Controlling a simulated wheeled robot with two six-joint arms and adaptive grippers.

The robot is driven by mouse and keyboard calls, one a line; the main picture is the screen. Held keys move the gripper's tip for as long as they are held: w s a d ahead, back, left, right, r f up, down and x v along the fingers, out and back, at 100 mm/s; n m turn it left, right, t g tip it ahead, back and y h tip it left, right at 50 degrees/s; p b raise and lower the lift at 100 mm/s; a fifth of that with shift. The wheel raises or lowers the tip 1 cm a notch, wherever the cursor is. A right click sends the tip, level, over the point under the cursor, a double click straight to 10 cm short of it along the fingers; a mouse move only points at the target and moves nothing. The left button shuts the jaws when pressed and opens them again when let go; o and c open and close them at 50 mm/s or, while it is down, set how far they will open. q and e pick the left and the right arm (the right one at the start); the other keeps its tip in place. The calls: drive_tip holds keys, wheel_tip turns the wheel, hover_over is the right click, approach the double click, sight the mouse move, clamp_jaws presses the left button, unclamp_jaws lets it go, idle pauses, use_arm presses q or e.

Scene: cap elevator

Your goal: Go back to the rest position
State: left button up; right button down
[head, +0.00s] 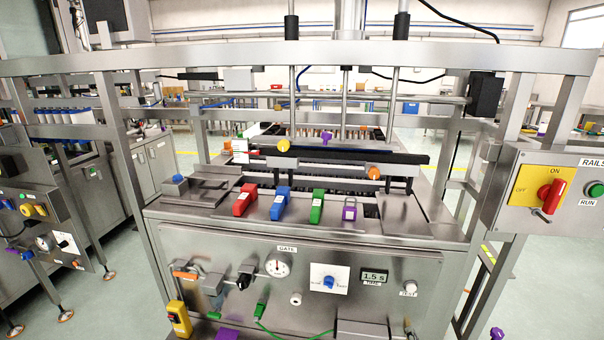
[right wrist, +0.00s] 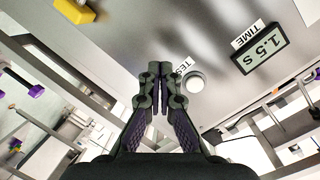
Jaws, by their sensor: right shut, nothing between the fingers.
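My right gripper (right wrist: 158,70) is shut and empty in the right wrist view, its dark fingertips together in front of the steel panel. The round white TEST button (right wrist: 195,83) is just right of the fingertips there; I cannot tell whether they touch it. In the head view the TEST button (head: 410,287) is at the panel's right, and only what seems to be the tip of my right gripper (head: 409,328) shows below it at the bottom edge. My left gripper is not in view.
The steel machine's front panel holds a gate dial (head: 277,267), a blue knob (head: 329,283) and a 1.5 s time display (head: 375,276). Red (head: 245,200), blue (head: 281,204) and green (head: 317,206) clamps sit above. A red switch (head: 551,196) is at right.

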drive_tip(key=s+a+f+n+g+y+p, duration=0.15)
drive_tip(key=s+f+n+g, duration=0.25)
drive_tip(key=s+f, duration=0.7)
drive_tip(key=s+a+f+n+g, duration=0.35)
drive_tip(key=s+f, duration=0.55)
drive_tip(key=f, duration=0.4)
drive_tip(key=s+a+f+n+g, duration=0.1)
drive_tip(key=s+f+n+g, duration=0.1)
drive_tip(key=s, duration=1.1)
drive_tip(key=s+a+f+n+g+p, duration=0.1)
drive_tip(key=s+f+g, duration=0.4)
drive_tip(key=s, duration=0.7)
drive_tip(key=shift+s+a+f+n+y, duration=0.35)
drive_tip(key=shift+s+a+f+n, duration=0.1)
drive_tip(key=shift+f+n, duration=0.5)
drive_tip(key=shift+w, duration=0.1)
idle(2.1)
